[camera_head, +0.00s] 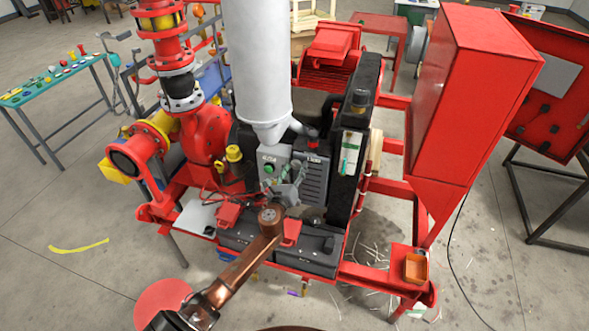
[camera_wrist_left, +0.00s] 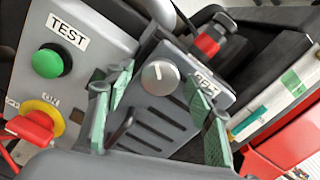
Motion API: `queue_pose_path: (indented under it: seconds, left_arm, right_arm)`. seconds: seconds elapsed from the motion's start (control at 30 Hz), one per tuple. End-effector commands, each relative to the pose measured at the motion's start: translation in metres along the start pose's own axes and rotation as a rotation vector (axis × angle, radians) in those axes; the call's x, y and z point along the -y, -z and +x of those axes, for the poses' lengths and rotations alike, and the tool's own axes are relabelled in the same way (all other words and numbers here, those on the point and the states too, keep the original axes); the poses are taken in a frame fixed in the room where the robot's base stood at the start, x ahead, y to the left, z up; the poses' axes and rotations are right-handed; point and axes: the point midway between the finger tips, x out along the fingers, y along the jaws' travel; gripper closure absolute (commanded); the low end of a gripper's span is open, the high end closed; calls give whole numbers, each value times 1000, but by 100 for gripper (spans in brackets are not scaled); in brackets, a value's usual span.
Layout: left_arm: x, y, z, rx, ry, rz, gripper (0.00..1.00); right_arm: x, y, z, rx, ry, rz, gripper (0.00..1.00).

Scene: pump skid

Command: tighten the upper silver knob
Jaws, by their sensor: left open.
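A round silver knob (camera_wrist_left: 160,76) with a pale pointer line sits on the grey slatted panel (camera_wrist_left: 150,125) in the left wrist view. No second silver knob can be made out. My left gripper (camera_wrist_left: 158,118) is open, its green-padded fingers on either side of the knob in the picture, with nothing held. I cannot tell whether they touch the knob. In the head view my left gripper (camera_head: 288,190) is in front of the grey control panel (camera_head: 314,178), and the knob is too small to tell. My right gripper is not in view.
Left of the knob are a green button (camera_wrist_left: 47,63) under a TEST label and a red handle (camera_wrist_left: 32,128) on yellow. A red-and-black fitting (camera_wrist_left: 208,42) is just above right. A large white cylinder (camera_head: 255,60) rises above the panel; a red cabinet (camera_head: 470,90) stands right.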

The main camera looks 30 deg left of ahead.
Motion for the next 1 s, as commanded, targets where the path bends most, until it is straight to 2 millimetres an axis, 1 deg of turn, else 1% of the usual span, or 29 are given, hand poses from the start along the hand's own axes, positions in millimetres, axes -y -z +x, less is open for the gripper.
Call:
queue_pose_path:
  seconds: [0.07, 0.63, 0.67, 0.83, 1.0]
  left_arm:
    - [0, 0, 0, 0, 0, -1, 52]
    - [-1, 0, 0, 0, -1, -1, 91]
    - [-1, 0, 0, 0, -1, -1, 92]
    - [-1, 0, 0, 0, -1, -11, 92]
    - [-1, 0, 0, 0, -2, -61, 92]
  right_arm:
    - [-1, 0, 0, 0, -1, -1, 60]
    - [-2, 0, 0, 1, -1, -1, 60]
    - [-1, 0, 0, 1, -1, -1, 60]
    - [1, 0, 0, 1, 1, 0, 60]
    - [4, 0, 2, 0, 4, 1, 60]
